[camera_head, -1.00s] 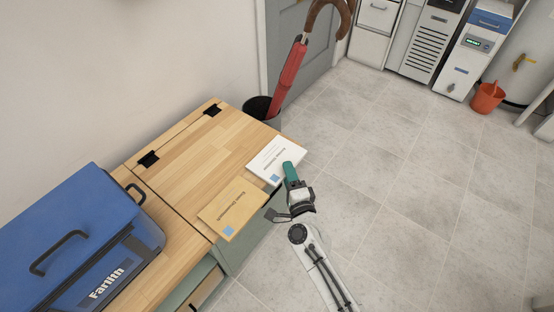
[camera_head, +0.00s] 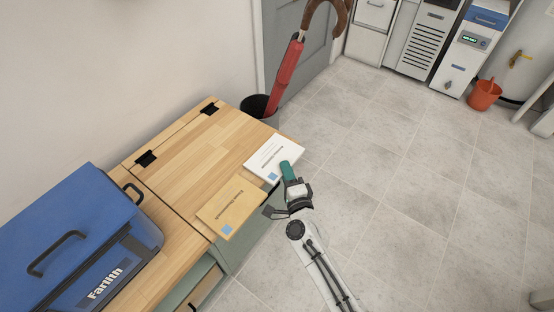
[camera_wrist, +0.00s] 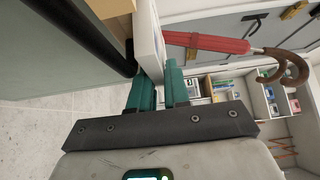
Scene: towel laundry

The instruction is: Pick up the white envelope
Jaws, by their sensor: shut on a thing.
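The white envelope (camera_head: 270,155) lies at the right edge of the wooden desk top (camera_head: 190,150), with dark print and a small blue square on it. My gripper (camera_head: 287,172) is at the envelope's near right corner, beside the desk edge. In the wrist view the two green fingers (camera_wrist: 158,88) are shut on the edge of the white envelope (camera_wrist: 149,38), one on each side. A tan envelope (camera_head: 232,207) lies on the desk to the left and nearer, apart from my gripper.
A blue box (camera_head: 70,235) labelled Farlith stands at the left of the desk. A red umbrella (camera_head: 286,75) with a brown handle stands in a dark bin (camera_head: 258,107) behind the desk. An orange bucket (camera_head: 484,95) is on the floor at the right. The tiled floor between is clear.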

